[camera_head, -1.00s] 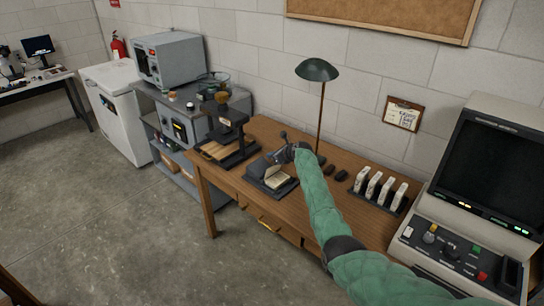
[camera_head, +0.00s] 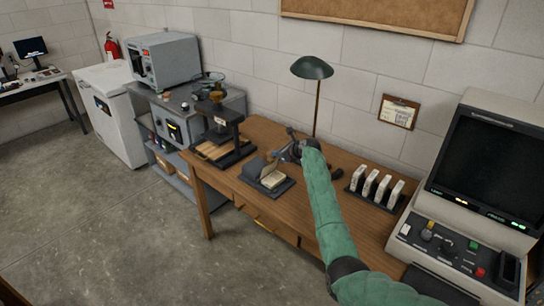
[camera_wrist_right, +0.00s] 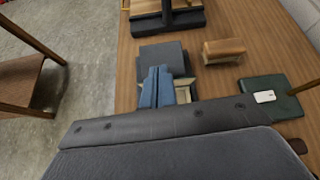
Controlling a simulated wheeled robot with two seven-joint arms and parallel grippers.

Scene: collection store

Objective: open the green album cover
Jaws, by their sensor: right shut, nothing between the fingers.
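A small album-like object with cream pages (camera_head: 272,180) lies on a dark grey pad (camera_head: 284,189) on the wooden table in the head view. A thin light flap stands tilted up at its far side. No green shows clearly on its cover. In the right wrist view, a dark grey panel (camera_wrist_right: 160,52) lies beyond my fingers, with cream parts on either side of them. My right gripper (camera_head: 277,156) is shut and empty, just behind and above the album. Its blue-grey fingers (camera_wrist_right: 160,76) are together and hide part of the album; contact cannot be told. My left gripper is not in view.
A green lamp (camera_head: 312,68) stands behind my right arm. A dark press-like stand (camera_head: 225,135) is left of the album. A rack of white-cased items (camera_head: 374,188) and a console with a screen (camera_head: 480,190) are at right. A tan block (camera_wrist_right: 222,49) lies near the fingers.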

